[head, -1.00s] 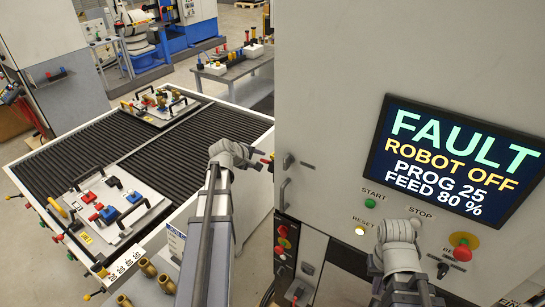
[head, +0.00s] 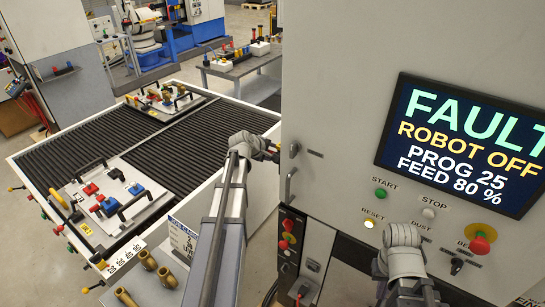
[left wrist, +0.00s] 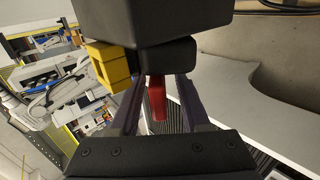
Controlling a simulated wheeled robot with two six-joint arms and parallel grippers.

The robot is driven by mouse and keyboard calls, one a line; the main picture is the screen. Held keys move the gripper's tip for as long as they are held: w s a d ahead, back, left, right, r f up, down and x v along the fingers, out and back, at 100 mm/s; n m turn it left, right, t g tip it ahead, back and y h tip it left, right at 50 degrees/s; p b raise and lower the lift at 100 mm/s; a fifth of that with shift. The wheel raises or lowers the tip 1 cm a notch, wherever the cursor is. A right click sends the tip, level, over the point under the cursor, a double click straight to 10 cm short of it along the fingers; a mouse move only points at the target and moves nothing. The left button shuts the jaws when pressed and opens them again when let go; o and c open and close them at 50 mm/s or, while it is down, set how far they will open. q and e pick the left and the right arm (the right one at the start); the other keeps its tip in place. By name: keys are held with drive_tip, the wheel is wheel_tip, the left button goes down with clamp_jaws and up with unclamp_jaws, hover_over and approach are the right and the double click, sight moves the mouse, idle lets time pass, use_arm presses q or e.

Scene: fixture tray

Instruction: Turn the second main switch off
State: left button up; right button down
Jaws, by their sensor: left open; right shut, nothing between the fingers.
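In the left wrist view, a red bar (left wrist: 157,98), perhaps a switch handle, shows between the fingers of my open left gripper (left wrist: 158,88). A yellow block (left wrist: 110,66) and a black body (left wrist: 150,30) are just beyond; I cannot tell whether the fingers touch the bar. In the head view my left gripper (head: 273,150) is at the left edge of the grey cabinet (head: 345,100), its tips partly hidden. My right gripper (head: 381,266) is shut and empty low before the cabinet front, mostly hidden by its own wrist. No switch labelled as the second main one is readable.
The screen (head: 465,145) reads FAULT, ROBOT OFF. Below are a green START button (head: 380,194), a lit RESET lamp (head: 369,224) and a red emergency button (head: 480,244). A ribbed table (head: 120,140) with fixture plates stands left. A dark panel with red knobs (head: 288,225) is lower left.

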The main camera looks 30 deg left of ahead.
use_arm(q)
drive_tip(key=shift+s+r, duration=0.1)
drive_tip(key=shift+c, duration=0.2)
clamp_jaws()
